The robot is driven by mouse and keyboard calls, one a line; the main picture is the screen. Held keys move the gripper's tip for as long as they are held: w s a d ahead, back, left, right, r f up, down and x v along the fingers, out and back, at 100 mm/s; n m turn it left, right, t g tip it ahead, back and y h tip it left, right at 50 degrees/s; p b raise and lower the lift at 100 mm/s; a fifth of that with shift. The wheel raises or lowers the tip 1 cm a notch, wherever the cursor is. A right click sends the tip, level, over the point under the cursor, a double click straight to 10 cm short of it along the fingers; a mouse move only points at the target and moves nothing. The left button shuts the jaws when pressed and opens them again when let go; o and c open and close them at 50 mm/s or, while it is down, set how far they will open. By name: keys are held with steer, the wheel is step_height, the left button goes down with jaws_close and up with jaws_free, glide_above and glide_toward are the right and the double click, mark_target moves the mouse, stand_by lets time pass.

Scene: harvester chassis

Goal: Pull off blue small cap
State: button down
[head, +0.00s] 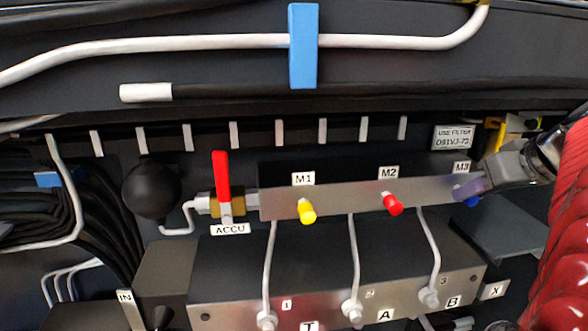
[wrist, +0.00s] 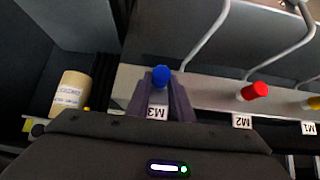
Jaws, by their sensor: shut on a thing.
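The small blue cap (head: 472,200) is at the M3 port, at the right end of the metal bar (head: 345,200). In the wrist view the blue cap (wrist: 161,75) shows between the tips of my gripper's two purple-grey fingers (wrist: 160,93). My gripper (head: 468,188) comes in from the right in the head view and is shut on the cap. In the head view the fingers hide part of the cap. I cannot tell whether the cap is still seated on its port.
A red cap (head: 393,204) at M2 and a yellow cap (head: 307,211) at M1 stick out of the same bar. Thin pipes (head: 353,265) run below it. A red-handled valve (head: 222,180) and a black ball (head: 152,191) are at left. A beige cylinder (wrist: 71,92) shows in the wrist view.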

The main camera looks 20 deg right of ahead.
mark_target(472, 206)
steer(key=shift+s+a, duration=0.25)
steer(key=shift+s, duration=0.65)
steer(key=shift+s+a, duration=0.2)
steer(key=shift+s, duration=0.7)
